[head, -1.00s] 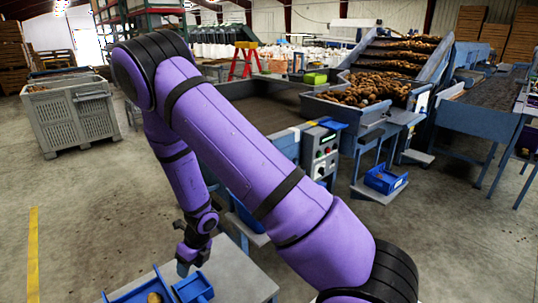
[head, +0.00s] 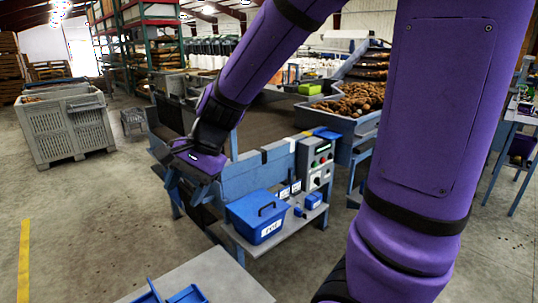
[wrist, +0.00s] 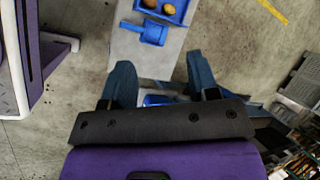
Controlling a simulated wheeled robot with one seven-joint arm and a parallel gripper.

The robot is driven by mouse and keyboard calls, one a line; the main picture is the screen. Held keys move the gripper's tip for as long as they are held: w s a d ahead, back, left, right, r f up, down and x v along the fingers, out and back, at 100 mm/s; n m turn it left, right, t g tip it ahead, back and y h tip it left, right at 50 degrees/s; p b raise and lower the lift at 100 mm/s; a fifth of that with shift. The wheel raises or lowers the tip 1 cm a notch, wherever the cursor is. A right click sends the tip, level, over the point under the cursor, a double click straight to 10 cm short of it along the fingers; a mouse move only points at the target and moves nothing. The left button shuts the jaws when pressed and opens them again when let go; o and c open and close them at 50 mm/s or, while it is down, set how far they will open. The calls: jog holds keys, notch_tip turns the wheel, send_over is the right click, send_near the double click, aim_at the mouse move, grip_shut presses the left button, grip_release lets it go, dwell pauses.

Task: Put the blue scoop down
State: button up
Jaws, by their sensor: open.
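The blue scoop (wrist: 153,33) lies on a grey table (wrist: 133,55) in the wrist view, close beside a blue tray (wrist: 177,16) holding yellow-brown potatoes. In the head view only part of the scoop (head: 187,295) shows at the bottom edge. My gripper (wrist: 160,80) is open, its two fingers wide apart with the scoop beyond them and not in their grasp. In the head view my gripper (head: 188,188) is raised well above and away from the table, in front of the grader.
A blue lidded box (head: 257,216) stands on a low shelf below the control box (head: 318,160). Grey crates (head: 66,128) stand at the left. Open concrete floor lies between them and the table. A blue object behind my gripper in the wrist view is mostly hidden.

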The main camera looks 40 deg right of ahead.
jog(key=s+d+r+n+t+h, duration=0.1)
jog(key=s+d+r+n, duration=0.3)
jog(key=s, duration=0.4)
jog(key=s+d+r+n+t+h, duration=0.2)
jog(key=s+d+r+n+h, duration=0.2)
jog(key=s+n, duration=0.3)
jog(key=shift+v, duration=0.95)
jog(key=shift+w+d, duration=0.1)
jog(key=shift+d, duration=0.05)
